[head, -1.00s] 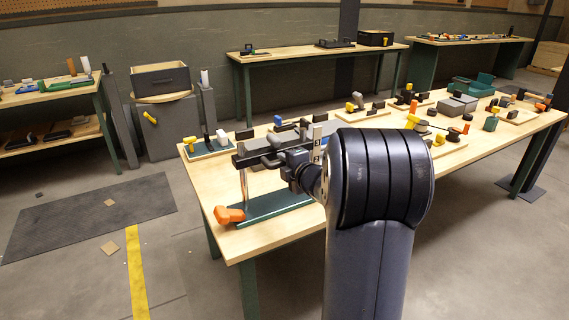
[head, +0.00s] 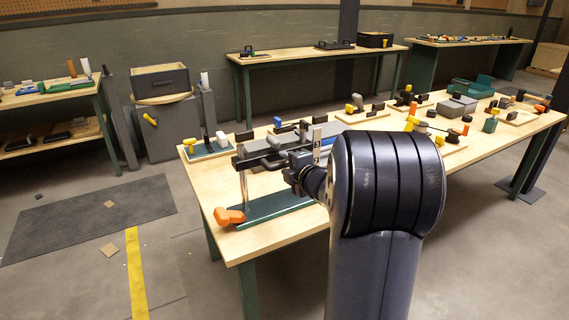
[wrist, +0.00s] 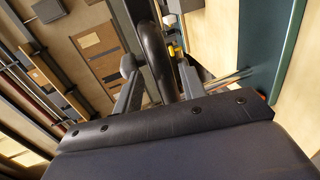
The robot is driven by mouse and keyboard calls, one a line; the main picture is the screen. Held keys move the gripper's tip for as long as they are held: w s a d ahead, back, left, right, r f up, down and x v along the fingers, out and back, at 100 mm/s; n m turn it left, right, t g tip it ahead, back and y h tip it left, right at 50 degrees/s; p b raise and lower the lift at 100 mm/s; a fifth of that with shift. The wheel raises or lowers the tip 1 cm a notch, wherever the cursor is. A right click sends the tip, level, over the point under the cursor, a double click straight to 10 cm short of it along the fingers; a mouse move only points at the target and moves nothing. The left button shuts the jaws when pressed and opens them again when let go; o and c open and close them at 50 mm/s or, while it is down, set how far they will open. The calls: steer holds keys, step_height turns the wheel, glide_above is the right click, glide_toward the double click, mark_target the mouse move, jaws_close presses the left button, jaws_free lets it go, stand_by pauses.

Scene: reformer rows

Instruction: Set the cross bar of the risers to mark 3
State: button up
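The risers stand on a green base plate (head: 280,207) at the near left of the workbench. A bright post (head: 243,187) rises at the left, and a pale riser strip (head: 317,140) with black numbers, 3 among them, stands behind my wrist. The dark cross bar (head: 248,160) lies level across the top. My gripper (head: 290,165) is beside the bar, partly hidden by my arm. In the wrist view a dark rounded handle (wrist: 152,45) runs between the fingers of my gripper (wrist: 155,75), which stand apart with a gap at the left. Which mark the bar sits at is unclear.
An orange handle (head: 229,216) lies at the base's near left end. A small green stand (head: 208,149) with pale and yellow parts is behind. Several fixtures fill the bench (head: 480,145) to the right.

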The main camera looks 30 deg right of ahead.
steer(key=v, duration=0.9)
steer(key=shift+p, duration=0.3)
steer(key=shift+w, duration=0.1)
steer(key=x, duration=0.3)
steer(key=b+x, duration=0.1)
steer(key=x, duration=0.3)
steer(key=f+x, duration=0.1)
steer(key=x, duration=0.3)
steer(key=shift+s+f+b, duration=0.25)
steer(key=shift+f+b, duration=0.15)
steer(key=shift+b, duration=0.1)
